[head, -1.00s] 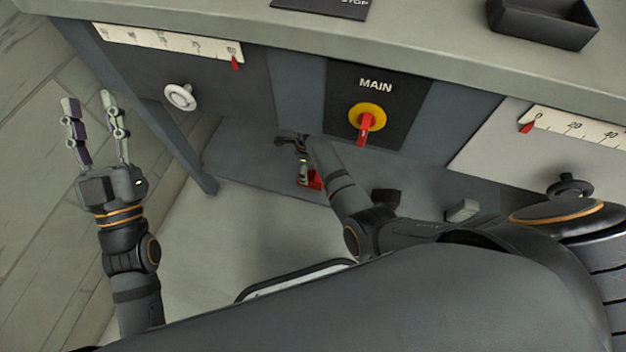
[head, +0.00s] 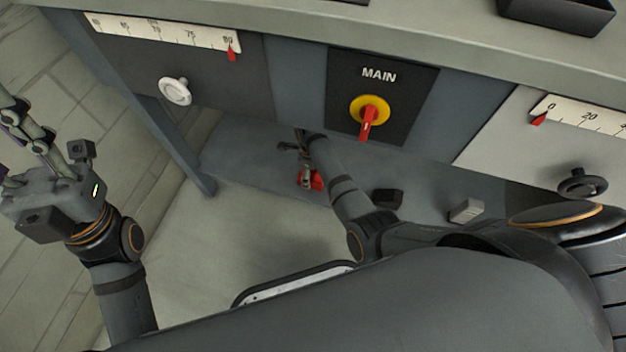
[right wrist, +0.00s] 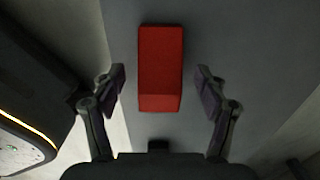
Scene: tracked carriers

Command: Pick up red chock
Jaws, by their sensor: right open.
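The red chock (head: 317,180) lies on the grey lower shelf under the console, partly hidden by my right gripper in the head view. In the right wrist view the red chock (right wrist: 160,60) is a red block, upright in the picture, between and ahead of the fingertips. My right gripper (right wrist: 160,85) is open, with a gap on each side of the chock. In the head view my right gripper (head: 303,162) is small and dark at the chock. My left gripper (head: 18,140) is at the left edge, fingers apart, empty, tips partly cut off.
A black block (head: 387,197) and a grey block (head: 466,211) lie farther right on the shelf (head: 240,160). The console above carries a red and yellow MAIN switch (head: 369,112), a white knob (head: 175,91) and a black knob (head: 582,184). A blue-grey leg (head: 180,150) stands at left.

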